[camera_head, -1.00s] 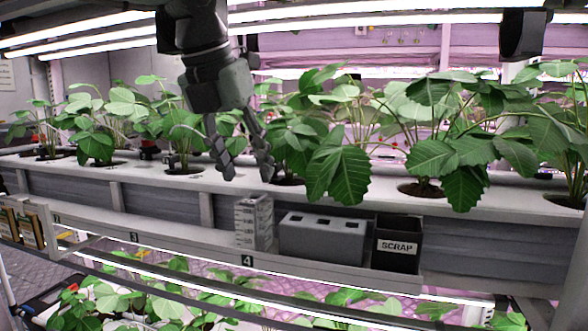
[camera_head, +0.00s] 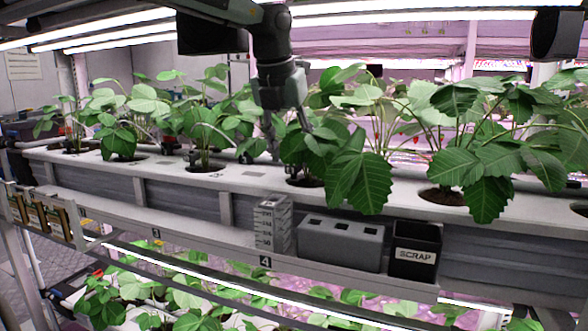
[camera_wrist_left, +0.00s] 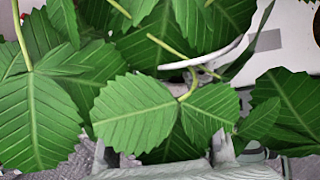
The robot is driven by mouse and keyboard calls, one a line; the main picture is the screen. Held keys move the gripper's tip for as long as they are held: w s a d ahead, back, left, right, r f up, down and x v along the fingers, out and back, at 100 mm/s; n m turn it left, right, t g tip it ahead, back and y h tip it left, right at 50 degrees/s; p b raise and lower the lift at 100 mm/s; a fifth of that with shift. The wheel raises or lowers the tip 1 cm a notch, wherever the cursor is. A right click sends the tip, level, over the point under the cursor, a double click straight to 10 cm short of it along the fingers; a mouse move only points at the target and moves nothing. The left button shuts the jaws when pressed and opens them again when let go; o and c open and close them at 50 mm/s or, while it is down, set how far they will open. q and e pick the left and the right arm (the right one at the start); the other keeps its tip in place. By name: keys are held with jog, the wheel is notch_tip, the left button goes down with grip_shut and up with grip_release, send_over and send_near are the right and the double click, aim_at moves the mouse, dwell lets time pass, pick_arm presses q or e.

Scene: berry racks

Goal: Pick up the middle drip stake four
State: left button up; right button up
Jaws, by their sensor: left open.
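My left gripper (camera_head: 289,143) is open and points down over the white planting channel (camera_head: 225,179), among the leaves behind the label 4 (camera_head: 265,262). Its fingers reach down beside a leafy plant (camera_head: 342,178), whose leaves partly hide one of them. In the left wrist view the open fingers (camera_wrist_left: 162,152) show at the bottom edge, with broad green leaves (camera_wrist_left: 135,112) in front of and between them. A thin pale curved tube (camera_wrist_left: 205,60) runs among the leaves there. I cannot make out the middle drip stake in either view. My right gripper is not in view.
A grey block with three holes (camera_head: 340,243), a black SCRAP bin (camera_head: 415,262) and a pale marked block (camera_head: 272,222) stand on the front ledge. More plants (camera_head: 122,142) line the channel both ways. Light bars hang above; a lower plant row lies beneath.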

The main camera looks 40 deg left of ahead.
aim_at(294, 181)
pick_arm(q)
jog(key=shift+x, duration=1.25)
jog(key=shift+s, duration=0.15)
jog(key=c, duration=0.9)
jog(key=shift+c, duration=0.2)
